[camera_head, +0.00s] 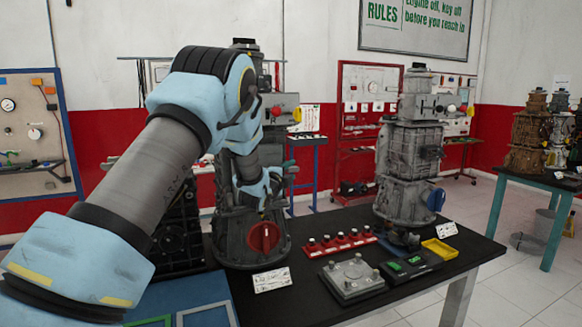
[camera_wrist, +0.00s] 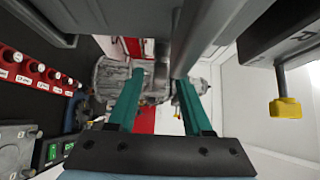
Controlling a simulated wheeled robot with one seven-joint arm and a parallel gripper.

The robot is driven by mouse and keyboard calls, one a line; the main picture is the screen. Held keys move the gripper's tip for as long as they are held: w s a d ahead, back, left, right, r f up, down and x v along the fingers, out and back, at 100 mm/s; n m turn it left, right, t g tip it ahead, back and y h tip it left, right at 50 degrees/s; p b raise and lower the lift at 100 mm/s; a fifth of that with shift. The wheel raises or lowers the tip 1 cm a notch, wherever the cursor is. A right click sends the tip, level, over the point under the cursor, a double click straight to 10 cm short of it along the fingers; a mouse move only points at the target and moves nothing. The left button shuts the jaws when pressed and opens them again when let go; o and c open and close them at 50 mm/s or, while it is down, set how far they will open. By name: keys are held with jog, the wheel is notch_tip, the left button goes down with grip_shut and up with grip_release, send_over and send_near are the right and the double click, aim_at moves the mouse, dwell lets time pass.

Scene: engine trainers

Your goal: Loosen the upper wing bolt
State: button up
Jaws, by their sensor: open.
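The near engine trainer (camera_head: 232,237) is a tall grey unit on the black table, partly hidden by my arm. A small yellow winged piece (camera_head: 297,114), which looks like the upper wing bolt, sticks out at its upper right beside a red knob. In the head view the fingertips are largely hidden by my wrist.
A second grey engine trainer (camera_head: 408,165) stands farther right. A red valve-like disc (camera_head: 264,237) is low on the near trainer.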

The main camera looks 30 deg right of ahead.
jog(key=shift+w+d, duration=0.15)
jog(key=shift+d, duration=0.05)
grip_shut()
dwell(0.4)
